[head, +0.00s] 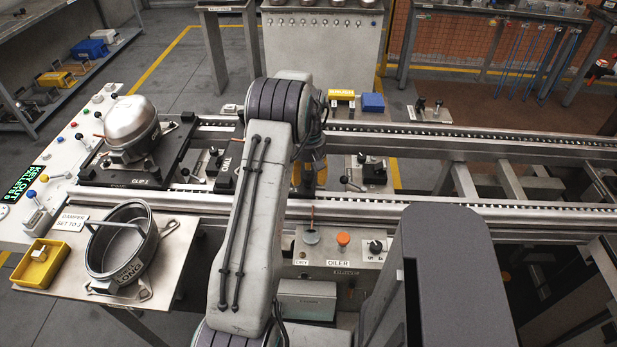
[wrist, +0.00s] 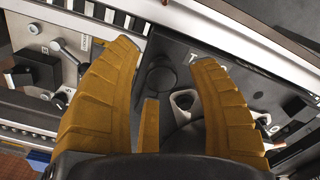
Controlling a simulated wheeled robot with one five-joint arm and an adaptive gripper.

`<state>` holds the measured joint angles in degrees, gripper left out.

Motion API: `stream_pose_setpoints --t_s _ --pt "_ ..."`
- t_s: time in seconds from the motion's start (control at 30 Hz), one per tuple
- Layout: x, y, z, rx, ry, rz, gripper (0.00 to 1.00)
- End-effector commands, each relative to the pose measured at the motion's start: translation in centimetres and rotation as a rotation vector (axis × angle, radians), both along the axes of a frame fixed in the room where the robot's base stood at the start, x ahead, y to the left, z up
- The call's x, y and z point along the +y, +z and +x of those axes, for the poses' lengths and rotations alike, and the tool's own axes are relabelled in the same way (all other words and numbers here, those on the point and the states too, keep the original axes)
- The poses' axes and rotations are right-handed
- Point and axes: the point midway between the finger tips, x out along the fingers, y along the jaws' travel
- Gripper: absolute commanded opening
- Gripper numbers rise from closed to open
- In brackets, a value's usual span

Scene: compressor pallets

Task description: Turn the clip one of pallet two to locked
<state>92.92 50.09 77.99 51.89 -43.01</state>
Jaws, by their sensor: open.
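In the head view a dark pallet (head: 98,172) on the left of the rails carries a silver compressor (head: 131,121). Its front edge bears the label CLIP 1 (head: 140,183). In the wrist view a dark plate (wrist: 172,48) with a partly covered label starting with T (wrist: 178,78) lies below my gripper (wrist: 165,56). My arm hides much in the head view; I cannot tell the clip's position.
A work table (head: 185,235) at the left front holds a round black-rimmed housing (head: 125,272) and a yellow bin (head: 40,263). An oiler panel (head: 340,262) stands before the front rail. Small lever boxes (head: 367,172) sit between the rails. The rails to the right are clear.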

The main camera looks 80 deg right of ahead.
Motion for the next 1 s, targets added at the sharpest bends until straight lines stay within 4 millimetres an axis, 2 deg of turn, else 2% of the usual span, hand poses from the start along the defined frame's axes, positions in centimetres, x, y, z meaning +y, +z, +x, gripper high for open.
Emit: stream_pose_setpoints --t_s 0.2,0.57,1.0 --pt "0.0 -1.3 0.0 0.0 0.0 0.001 0.54" --pt "0.0 -1.5 0.0 0.001 0.0 0.001 0.55" --pt "0.1 -1.4 0.0 0.0 0.0 0.001 0.16"
